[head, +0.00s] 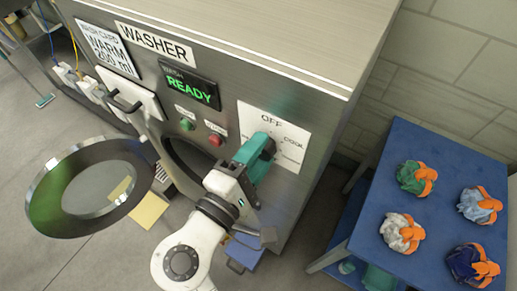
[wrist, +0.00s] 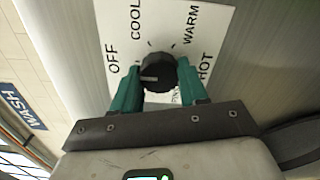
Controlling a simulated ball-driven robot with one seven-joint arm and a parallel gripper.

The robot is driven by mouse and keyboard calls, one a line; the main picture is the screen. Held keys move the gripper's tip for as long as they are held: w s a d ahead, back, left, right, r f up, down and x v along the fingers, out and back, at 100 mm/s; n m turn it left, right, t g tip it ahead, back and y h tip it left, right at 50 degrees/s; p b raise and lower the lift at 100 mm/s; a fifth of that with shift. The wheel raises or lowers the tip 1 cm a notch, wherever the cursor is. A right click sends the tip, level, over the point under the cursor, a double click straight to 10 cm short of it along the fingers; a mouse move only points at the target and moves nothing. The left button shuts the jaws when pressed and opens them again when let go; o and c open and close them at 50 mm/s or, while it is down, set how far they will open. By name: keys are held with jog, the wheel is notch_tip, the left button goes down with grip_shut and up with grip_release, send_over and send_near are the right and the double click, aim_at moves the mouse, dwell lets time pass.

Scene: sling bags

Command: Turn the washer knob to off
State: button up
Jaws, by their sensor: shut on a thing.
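The washer knob (wrist: 158,72) is a round black dial with a white mark, on a white plate (wrist: 215,25) lettered OFF, COOL, WARM and HOT; another word is partly hidden. In the wrist view the mark points left, towards the side with OFF and slightly below that word. My gripper (wrist: 158,80) has a teal finger on either side of the knob and is shut on it. In the head view my gripper (head: 262,148) reaches the white plate (head: 295,150) on the washer (head: 322,100) and hides most of the knob.
The washer's round door (head: 45,205) hangs open at the left. A green READY display (head: 190,88) and green and red buttons (head: 216,140) sit left of the plate. A blue table (head: 400,155) with several bagged bundles stands right. Grey floor shows at the lower left.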

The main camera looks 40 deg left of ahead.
dwell(0.3)
jog(key=o, duration=1.1)
jog(key=shift+c, duration=0.2)
jog(key=b+v, duration=0.3)
jog(key=v, duration=0.8)
jog(key=shift+w+a+f, duration=0.1)
